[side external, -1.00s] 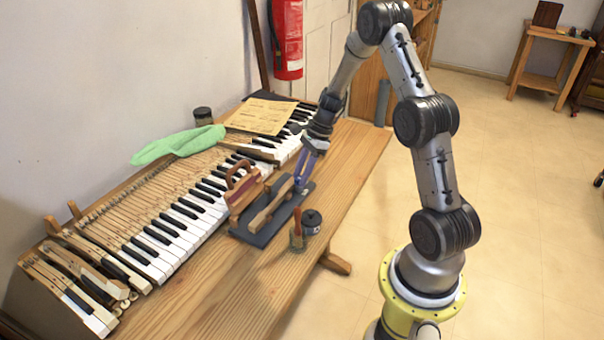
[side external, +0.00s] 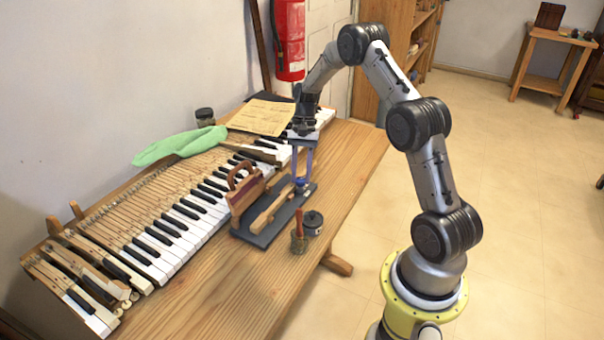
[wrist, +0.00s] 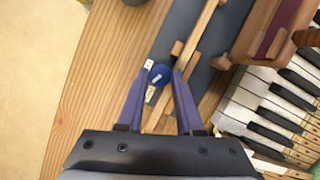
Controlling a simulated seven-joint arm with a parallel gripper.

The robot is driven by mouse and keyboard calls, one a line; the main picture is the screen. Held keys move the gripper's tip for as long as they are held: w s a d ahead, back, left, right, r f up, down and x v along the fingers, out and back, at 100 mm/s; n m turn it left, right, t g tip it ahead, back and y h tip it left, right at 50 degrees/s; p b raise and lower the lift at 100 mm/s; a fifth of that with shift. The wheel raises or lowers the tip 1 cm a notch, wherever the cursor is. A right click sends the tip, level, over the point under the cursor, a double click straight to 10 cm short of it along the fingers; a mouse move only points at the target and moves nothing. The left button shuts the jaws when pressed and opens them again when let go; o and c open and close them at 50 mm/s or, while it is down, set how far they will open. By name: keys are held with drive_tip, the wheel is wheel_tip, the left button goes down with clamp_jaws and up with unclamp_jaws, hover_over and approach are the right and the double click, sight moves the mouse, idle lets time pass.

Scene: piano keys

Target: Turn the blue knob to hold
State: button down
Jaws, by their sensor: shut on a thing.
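The blue knob (wrist: 160,75) sits on the dark base plate (wrist: 177,35), beside a wooden bar; it also shows in the side view (side external: 301,186), small, at the plate's far end. My gripper (wrist: 163,72) points down over it with one purple finger on each side, shut on the knob. In the side view, my gripper (side external: 303,170) stands upright above that end of the plate. A pale label (wrist: 148,64) and a yellowish label (wrist: 150,95) lie around the knob; their words are too small to read. A white mark shows on the knob.
The wooden bar (side external: 268,210) runs along the plate. A wooden block with a curved handle (side external: 244,188) stands between plate and piano keys (side external: 165,235). A dark-lidded jar (side external: 312,222) and a small pot with a red-handled tool (side external: 299,240) stand in front. The table's near-right side is bare.

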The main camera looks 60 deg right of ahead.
drive_tip(key=n, duration=0.2)
drive_tip(key=n+g, duration=0.1)
drive_tip(key=n, duration=0.1)
drive_tip(key=shift+w+a+r+n+g+h, duration=0.1)
drive_tip(key=shift+w+n+g+h, duration=0.05)
drive_tip(key=shift+n+g+h, duration=0.2)
idle(0.4)
drive_tip(key=c, duration=0.6)
unclamp_jaws()
drive_tip(key=v, duration=1.3)
drive_tip(key=shift+r, duration=0.4)
